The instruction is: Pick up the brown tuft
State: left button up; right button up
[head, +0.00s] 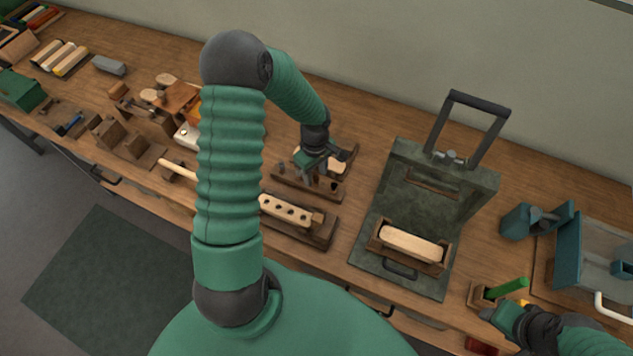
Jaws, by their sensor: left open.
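A wooden rack (290,184) on the bench holds several small upright pieces, some dark brown. They are too small and too covered to tell which is the brown tuft. My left gripper (319,173) is open and points down at the rack, its fingers close to the pieces. I cannot tell whether it touches any of them. Part of the rack is hidden by the gripper. My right gripper (489,312) is at the lower right, beside a small wooden holder (476,295) with a green rod (508,288). Its jaws are not clear.
A drilled pale wooden block (284,209) lies in a tray in front of the rack. A dark green press (445,187) with an upright handle and a pale wooden bar (411,243) stands to the right. Wooden blocks and tools crowd the left. A teal machine (568,250) stands far right.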

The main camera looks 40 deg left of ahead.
aim_at(316, 176)
pick_arm(q)
jog(key=shift+w+f, duration=0.2)
jog(key=shift+f, duration=1.75)
grip_shut()
